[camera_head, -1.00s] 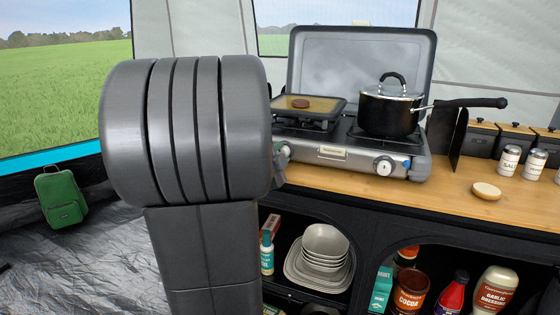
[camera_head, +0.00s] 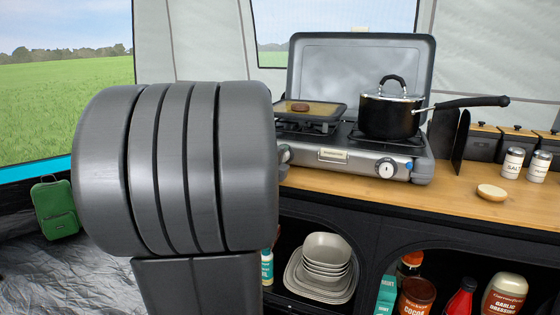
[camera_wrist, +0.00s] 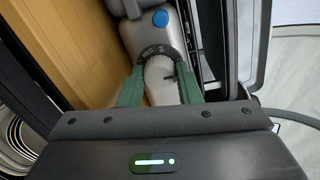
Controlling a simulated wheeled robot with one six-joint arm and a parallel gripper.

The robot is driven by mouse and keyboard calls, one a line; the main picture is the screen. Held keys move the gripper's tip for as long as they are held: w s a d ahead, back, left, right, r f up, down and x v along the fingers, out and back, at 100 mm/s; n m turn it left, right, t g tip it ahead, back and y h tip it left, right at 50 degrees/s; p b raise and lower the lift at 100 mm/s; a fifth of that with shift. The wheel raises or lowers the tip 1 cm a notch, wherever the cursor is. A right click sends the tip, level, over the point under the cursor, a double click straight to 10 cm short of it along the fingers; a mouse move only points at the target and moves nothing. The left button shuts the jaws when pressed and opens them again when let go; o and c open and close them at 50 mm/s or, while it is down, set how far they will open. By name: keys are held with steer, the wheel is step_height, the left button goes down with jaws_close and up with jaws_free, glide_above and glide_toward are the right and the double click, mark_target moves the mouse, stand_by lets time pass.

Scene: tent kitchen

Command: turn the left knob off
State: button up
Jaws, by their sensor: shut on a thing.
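The stove's left knob (camera_wrist: 158,72) is pale, with a dark marked dial ring around its far side. In the wrist view my gripper (camera_wrist: 161,80) has its two green fingers shut on the knob, one on each side. In the head view my arm hides my gripper and most of the left knob. The camp stove (camera_head: 334,166) stands on the counter with its lid up. Its right knob (camera_head: 386,168) is in plain view, white-faced.
A black pot (camera_head: 388,117) stands on the right burner, its handle reaching right. A griddle pan (camera_head: 322,112) with a brown patty (camera_head: 299,107) is on the left burner. The wooden counter (camera_head: 440,190) is largely clear in front of the stove. A blue round part (camera_wrist: 160,18) sits beyond the knob.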

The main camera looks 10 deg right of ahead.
stand_by(0.4)
steer(key=o, duration=1)
